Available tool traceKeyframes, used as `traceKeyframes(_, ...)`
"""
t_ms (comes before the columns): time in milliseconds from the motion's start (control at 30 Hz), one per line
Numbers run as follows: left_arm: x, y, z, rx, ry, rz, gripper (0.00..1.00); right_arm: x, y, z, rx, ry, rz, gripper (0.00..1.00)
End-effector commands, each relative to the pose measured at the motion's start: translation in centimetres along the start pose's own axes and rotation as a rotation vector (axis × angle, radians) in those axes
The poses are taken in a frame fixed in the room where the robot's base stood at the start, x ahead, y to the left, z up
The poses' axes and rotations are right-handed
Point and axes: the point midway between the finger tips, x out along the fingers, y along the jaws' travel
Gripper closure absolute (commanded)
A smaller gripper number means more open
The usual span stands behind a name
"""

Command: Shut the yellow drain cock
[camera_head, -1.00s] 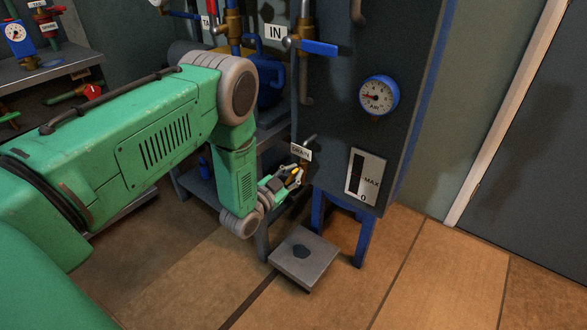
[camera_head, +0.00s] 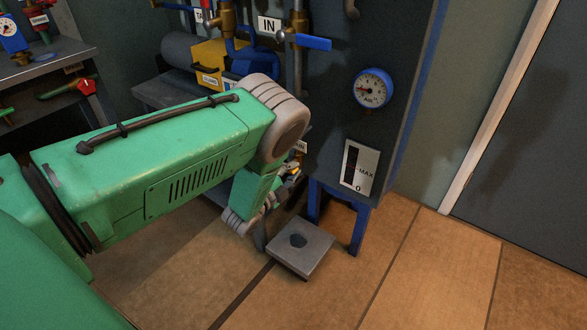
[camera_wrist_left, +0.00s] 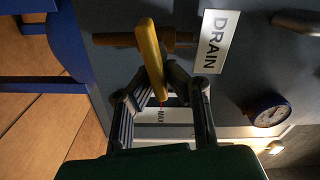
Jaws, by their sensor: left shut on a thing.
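The yellow drain cock lever (camera_wrist_left: 150,55) shows in the wrist view as a long flat handle. It runs roughly crosswise to the brown pipe (camera_wrist_left: 185,40) behind it, slightly tilted. My left gripper (camera_wrist_left: 157,84) is shut on the lever's lower part, one finger on each side. The white DRAIN label (camera_wrist_left: 215,43) is just right of the lever. In the head view my left gripper (camera_head: 291,175) is small and partly hidden behind my own green arm, and the lever can hardly be made out there. My right gripper is not in view.
The dark boiler panel carries a round gauge (camera_head: 371,88) and a MAX level plate (camera_head: 359,166). Blue legs (camera_head: 357,232) and a grey floor plate (camera_head: 300,247) are below. A blue-handled IN valve (camera_head: 314,42) is above. The floor at right is clear.

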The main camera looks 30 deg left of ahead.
Motion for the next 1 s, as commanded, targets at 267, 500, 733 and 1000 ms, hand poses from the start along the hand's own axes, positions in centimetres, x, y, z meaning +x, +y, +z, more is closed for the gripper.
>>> traceKeyframes(267,-0.6,0.95,0.45,0.168,-0.01,0.017,1.0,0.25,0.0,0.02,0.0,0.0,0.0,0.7)
traceKeyframes(500,-0.63,1.07,0.52,0.236,-0.011,0.017,1.0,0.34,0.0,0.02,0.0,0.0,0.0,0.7)
traceKeyframes(733,-0.64,1.08,0.58,0.255,-0.012,0.017,1.0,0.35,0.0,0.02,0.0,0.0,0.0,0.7)
traceKeyframes(1000,-0.65,1.09,0.61,0.255,-0.012,0.017,1.0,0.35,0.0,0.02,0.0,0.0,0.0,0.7)
